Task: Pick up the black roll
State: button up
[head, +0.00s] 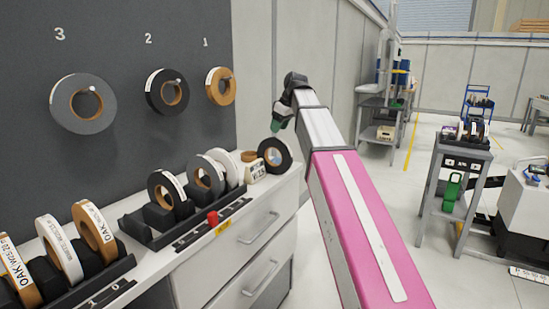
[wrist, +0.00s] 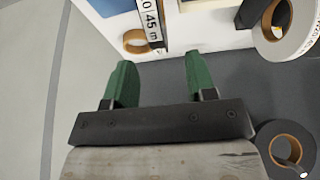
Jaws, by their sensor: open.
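Several black rolls show. In the head view one black roll with a brown core (head: 154,94) hangs on a peg under number 2. Another black roll (head: 157,190) stands in the rack on the counter. A third black roll (head: 287,160) stands at the counter's far end. My gripper (head: 281,118) is in the air beyond that end roll, partly hidden by my arm. In the wrist view my gripper (wrist: 159,62) has its green fingers apart with nothing between them. A dark roll with a brown core (wrist: 268,134) is at lower right, outside the fingers; I cannot tell which one it is.
A grey roll (head: 62,104) and an oak roll (head: 212,88) hang on the dark wall board. Drawers (head: 240,245) are below. A grey cart (head: 458,155) stands right; floor between is clear.

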aim_at(275, 138)
jog(key=shift+x, duration=3.15)
jog(key=shift+w+d, duration=0.1)
jog(key=shift+w, duration=0.05)
grip_shut()
